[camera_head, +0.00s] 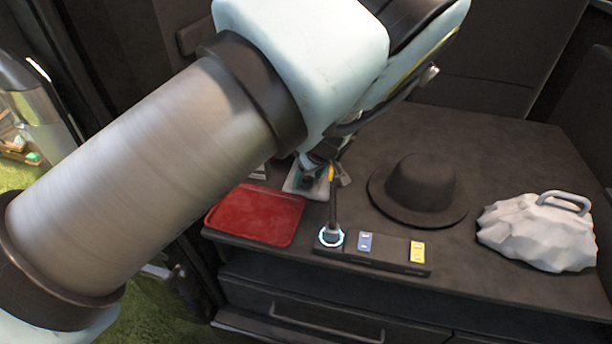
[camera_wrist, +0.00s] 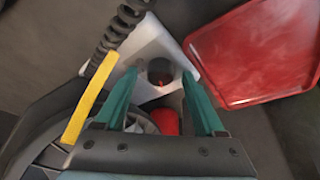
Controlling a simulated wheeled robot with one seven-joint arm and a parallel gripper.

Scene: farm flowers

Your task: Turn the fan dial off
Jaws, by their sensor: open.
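A dark round dial (camera_wrist: 159,72) with a small red mark sits on a white base plate (camera_wrist: 150,45) in the wrist view. I take it to be the fan dial. My gripper (camera_wrist: 159,76) is open, with one teal finger on each side of the dial. I cannot tell whether the fingers touch it. In the head view my gripper (camera_head: 305,181) is a small teal shape over the white base (camera_head: 292,187), and my arm hides most of that area. A dark round part with a grey rim, perhaps the fan (camera_wrist: 50,125), shows below left in the wrist view.
A red tray (camera_head: 258,215) lies beside the base. A panel (camera_head: 385,252) with a lit ring and blue and yellow switches is at the counter's front. A black hat (camera_head: 418,187) and a grey rock-like object (camera_head: 537,235) stand right. A coiled cable (camera_wrist: 118,30) runs near the base.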

